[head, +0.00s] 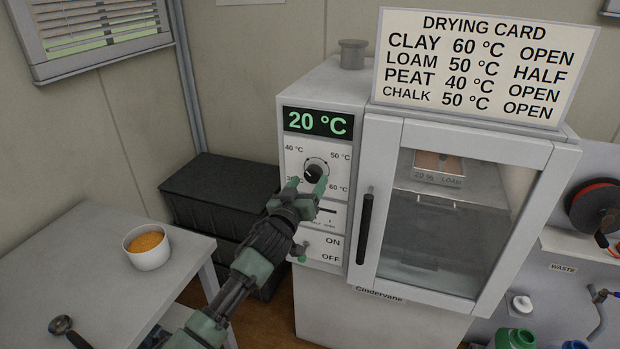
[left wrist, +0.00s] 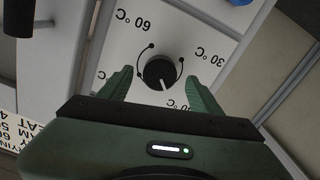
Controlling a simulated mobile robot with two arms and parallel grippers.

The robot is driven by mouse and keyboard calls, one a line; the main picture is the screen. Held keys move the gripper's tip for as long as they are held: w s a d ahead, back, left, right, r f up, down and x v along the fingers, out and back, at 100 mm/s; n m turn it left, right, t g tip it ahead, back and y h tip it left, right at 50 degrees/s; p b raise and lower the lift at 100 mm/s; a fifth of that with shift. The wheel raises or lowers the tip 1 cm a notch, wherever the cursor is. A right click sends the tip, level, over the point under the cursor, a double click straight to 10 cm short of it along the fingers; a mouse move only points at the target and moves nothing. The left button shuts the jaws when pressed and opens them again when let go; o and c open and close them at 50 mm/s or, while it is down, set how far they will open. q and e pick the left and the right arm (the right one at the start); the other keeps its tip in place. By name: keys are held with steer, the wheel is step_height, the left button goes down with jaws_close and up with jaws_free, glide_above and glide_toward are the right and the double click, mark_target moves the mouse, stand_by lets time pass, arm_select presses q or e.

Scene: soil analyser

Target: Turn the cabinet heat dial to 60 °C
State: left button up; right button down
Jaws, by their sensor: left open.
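The heat dial (head: 315,172) is a black round knob on the white front panel of the cabinet (head: 336,85). Labels for 40, 50, 30 and 60 °C surround it, with 60 °C at lower right. The green display (head: 318,122) above reads 20 °C. My left gripper (head: 307,184) is open, its green fingers in front of the panel at the dial's lower edge. In the left wrist view the dial (left wrist: 160,72) appears upside down between the two open fingers (left wrist: 159,80), with gaps on both sides. A white mark shows on it. My right gripper is not in view.
Below the dial are a vent slider (head: 326,211) and an ON/OFF switch area (head: 331,242). The door handle (head: 365,228) stands out just right of the panel. A drying card (head: 484,66) is on top. A white table with a bowl (head: 147,250) is at left.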

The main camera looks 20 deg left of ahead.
mark_target(313, 174)
arm_select(q)
steer(key=shift+w, duration=1.4)
steer(key=shift+c, duration=0.3)
steer(key=c, duration=1.3)
